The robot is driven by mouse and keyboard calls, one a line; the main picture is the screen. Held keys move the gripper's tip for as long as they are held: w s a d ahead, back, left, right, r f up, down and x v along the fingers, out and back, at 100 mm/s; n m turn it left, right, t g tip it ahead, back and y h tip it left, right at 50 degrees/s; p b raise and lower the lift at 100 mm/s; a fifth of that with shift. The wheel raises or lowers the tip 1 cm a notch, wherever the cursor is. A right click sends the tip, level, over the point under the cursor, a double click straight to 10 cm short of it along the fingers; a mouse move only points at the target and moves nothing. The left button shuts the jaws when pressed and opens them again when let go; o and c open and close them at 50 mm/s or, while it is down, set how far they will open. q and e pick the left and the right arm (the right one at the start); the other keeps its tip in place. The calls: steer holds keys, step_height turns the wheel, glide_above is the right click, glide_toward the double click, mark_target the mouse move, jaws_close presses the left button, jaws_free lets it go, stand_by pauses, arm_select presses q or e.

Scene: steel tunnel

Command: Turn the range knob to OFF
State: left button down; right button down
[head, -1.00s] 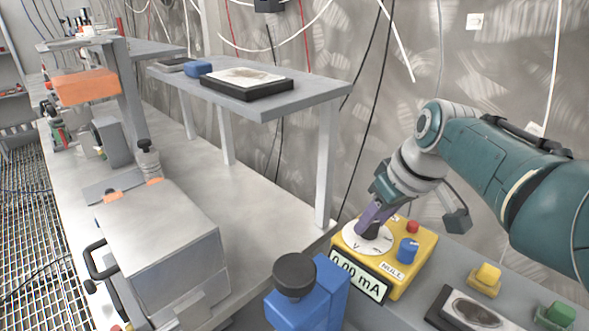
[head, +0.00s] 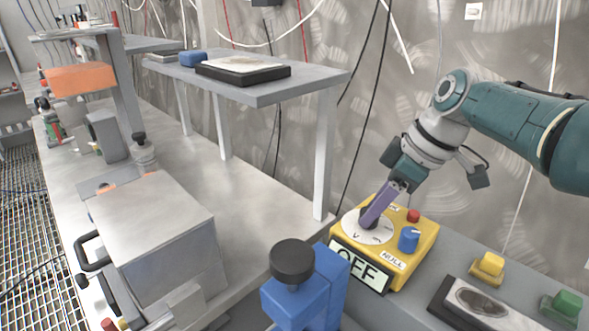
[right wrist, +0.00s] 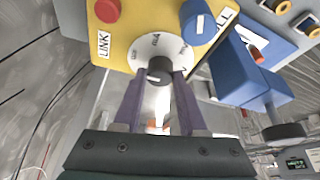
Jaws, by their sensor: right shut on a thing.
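The yellow meter box (head: 427,241) stands on the bench at the lower right of the head view. Its display (head: 360,265) reads OFF. The dark range knob (right wrist: 159,70) sits on a white round dial (right wrist: 141,50) in the right wrist view. My right gripper (head: 373,211) reaches down to the dial with its purple fingers. The fingers stand on either side of the knob and are shut on it. In the head view the fingers partly hide the knob, and I cannot read its pointer. My left gripper is not in view.
On the meter are a blue NULL knob (head: 409,239) and a red button (head: 413,215). A blue stand with a black knob (head: 292,261) is close at the meter's left. Yellow (head: 489,266) and green (head: 564,305) pieces and a dark plate lie right.

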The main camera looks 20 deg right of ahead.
stand_by(0.3)
steer(key=shift+c, duration=2.3)
jaws_free()
steer(key=shift+r, duration=0.25)
steer(key=p+v, duration=0.3)
steer(key=v, duration=0.6)
steer(key=shift+r, duration=0.15)
steer(key=shift+s+d, duration=0.1)
